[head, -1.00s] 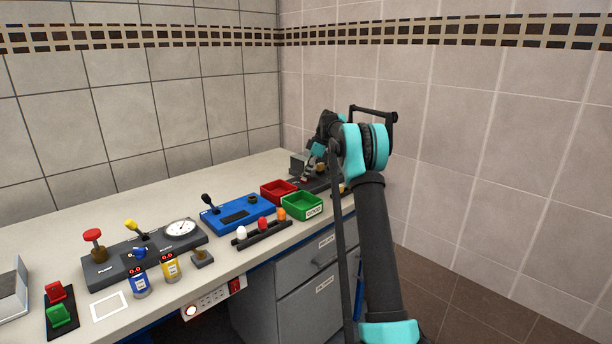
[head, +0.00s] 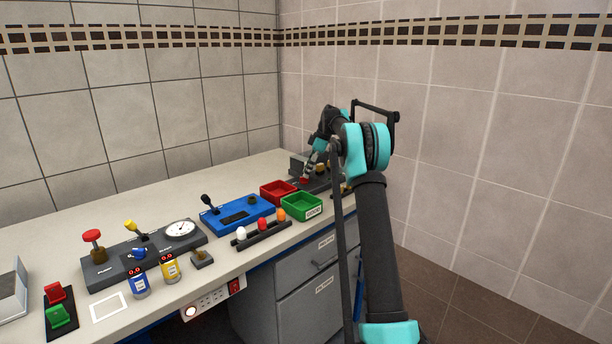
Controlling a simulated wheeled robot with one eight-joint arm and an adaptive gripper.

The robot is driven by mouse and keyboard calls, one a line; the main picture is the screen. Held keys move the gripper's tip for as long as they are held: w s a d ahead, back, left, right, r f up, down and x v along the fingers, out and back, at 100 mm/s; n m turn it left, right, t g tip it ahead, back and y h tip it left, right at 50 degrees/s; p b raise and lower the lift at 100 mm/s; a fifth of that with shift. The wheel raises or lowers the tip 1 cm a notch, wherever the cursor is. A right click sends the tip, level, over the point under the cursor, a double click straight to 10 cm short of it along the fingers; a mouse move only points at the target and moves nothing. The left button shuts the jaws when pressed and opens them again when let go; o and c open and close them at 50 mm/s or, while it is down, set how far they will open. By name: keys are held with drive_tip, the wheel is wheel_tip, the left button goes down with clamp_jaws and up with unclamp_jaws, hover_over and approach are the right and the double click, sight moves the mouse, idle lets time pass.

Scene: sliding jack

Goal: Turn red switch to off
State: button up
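A red rocker switch (head: 55,292) sits beside a green one (head: 60,315) on a black plate at the bench's far left. Another red switch (head: 236,286) is on the power strip under the bench's front edge. My gripper (head: 307,174) is at the far right end of the bench, low over a dark device (head: 322,184) behind the red and green bins. A small red spot (head: 304,181) shows at its fingertips; I cannot tell what it is. The fingers are too small and partly hidden to tell whether they are open or shut.
A red bin (head: 278,190) and a green bin (head: 302,206) stand just in front of my gripper. A blue joystick box (head: 238,215), a rack of coloured bulbs (head: 262,234) and a grey control panel (head: 110,268) line the bench. The bench's back strip is clear.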

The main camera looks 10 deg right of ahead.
drive_tip(key=v, duration=0.9)
drive_tip(key=shift+d+r, duration=0.15)
drive_tip(key=shift+r, duration=0.2)
drive_tip(key=s+f+m+t+h, duration=0.1)
drive_tip(key=s+f+m, duration=0.4)
drive_tip(key=s, duration=1.3)
drive_tip(key=s+f+m+t+h, duration=0.1)
drive_tip(key=s+f+m, duration=0.5)
drive_tip(key=s, duration=1.3)
drive_tip(key=s+f+m+t+h, duration=0.1)
drive_tip(key=s+f+m, duration=0.4)
drive_tip(key=s+f, duration=0.7)
drive_tip(key=s+h, duration=0.1)
drive_tip(key=s, duration=0.5)
drive_tip(key=shift+s+a+f+t, duration=0.2)
drive_tip(key=shift+s+a+t, duration=0.1)
drive_tip(key=shift+a, duration=0.1)
